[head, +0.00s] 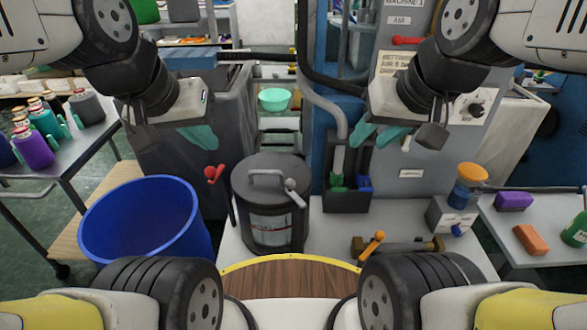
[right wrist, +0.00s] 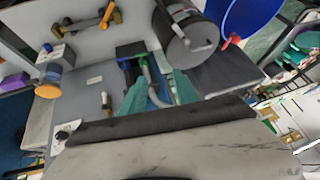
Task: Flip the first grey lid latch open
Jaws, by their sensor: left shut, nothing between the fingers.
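A dark grey drum with a round grey lid (head: 262,172) stands on the light bench, with a clear window in its side. A light grey latch (head: 293,190) sits at the lid's right front edge, its arm slanting down over the rim. A bar handle lies across the lid. The drum (right wrist: 185,38) also shows in the right wrist view. My left gripper (head: 208,140) is shut and empty, up and left of the lid. My right gripper (head: 378,138) is open and empty, up and right of the lid; its teal fingers (right wrist: 158,88) stand apart in the right wrist view. Neither touches the latch.
A blue tub (head: 145,215) stands left of the drum, with a red-knobbed lever (head: 213,175) between them. A dark caddy (head: 347,195) stands behind right. An orange-handled lever (head: 373,243) lies front right.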

